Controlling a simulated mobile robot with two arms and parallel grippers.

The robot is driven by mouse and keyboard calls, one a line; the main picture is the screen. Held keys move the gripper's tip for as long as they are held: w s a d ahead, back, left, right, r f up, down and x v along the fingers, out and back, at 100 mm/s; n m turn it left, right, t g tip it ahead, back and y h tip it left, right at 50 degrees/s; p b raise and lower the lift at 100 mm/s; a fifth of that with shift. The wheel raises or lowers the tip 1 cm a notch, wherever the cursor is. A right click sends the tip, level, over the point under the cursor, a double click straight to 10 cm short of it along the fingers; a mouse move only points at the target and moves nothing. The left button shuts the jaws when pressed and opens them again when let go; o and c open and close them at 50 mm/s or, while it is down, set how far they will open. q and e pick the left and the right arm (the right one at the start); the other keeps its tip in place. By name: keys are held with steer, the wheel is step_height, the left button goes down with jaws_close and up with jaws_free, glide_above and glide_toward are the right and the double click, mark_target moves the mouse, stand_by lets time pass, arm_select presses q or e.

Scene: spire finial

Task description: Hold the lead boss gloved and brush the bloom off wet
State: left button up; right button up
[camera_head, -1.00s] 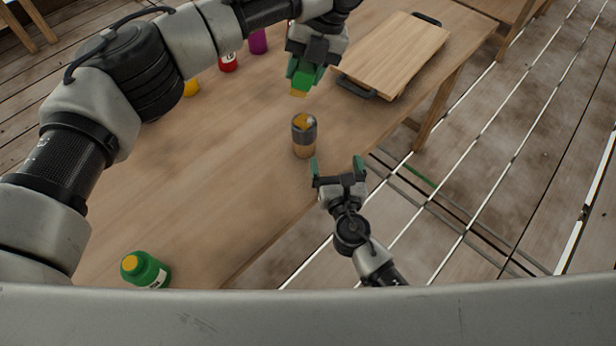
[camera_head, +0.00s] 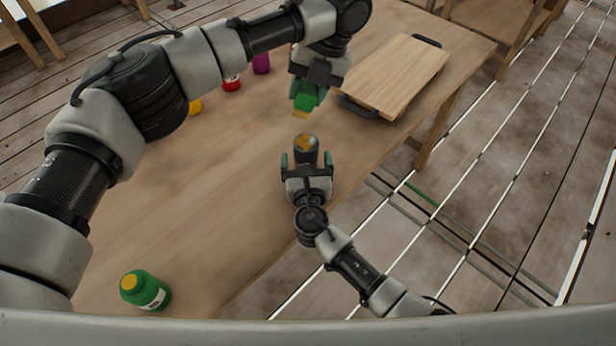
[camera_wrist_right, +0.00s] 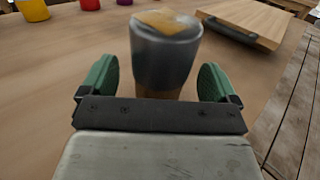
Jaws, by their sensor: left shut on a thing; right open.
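A dark grey cylinder (camera_head: 306,151), which looks like the lead boss, stands upright on the table, with a yellowish patch on top. In the right wrist view the grey cylinder (camera_wrist_right: 165,55) has a tan lower part. My right gripper (camera_head: 305,161) is open, with its green fingers (camera_wrist_right: 160,82) on either side of the cylinder; I cannot tell whether they touch it. My left gripper (camera_head: 303,108) is above and behind the cylinder, shut on a small yellow-tan thing. Only that thing's tip (camera_head: 300,114) shows; the rest is hidden by the fingers.
A wooden board (camera_head: 400,75) with black handles lies at the table's right. A green bottle (camera_head: 146,290) with a yellow cap stands at the near left. Red (camera_head: 231,84), purple (camera_head: 261,64) and yellow (camera_head: 195,106) containers stand farther back. The wooden table (camera_head: 215,190) is clear at left of the cylinder.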

mark_target(305, 141)
steer(key=shift+w, duration=1)
steer(key=c, duration=1.1)
arm_select(q)
steer(key=f+n+h, duration=0.2)
steer(key=f+n, duration=0.1)
steer(key=shift+a+h, duration=0.2)
steer(key=shift+h, duration=0.1)
steer(key=f+n+t+h, duration=0.1)
steer(key=n, duration=0.1)
steer(key=shift+f+n, duration=0.2)
steer(key=shift+n, duration=0.2)
steer(key=shift+f, duration=1.9)
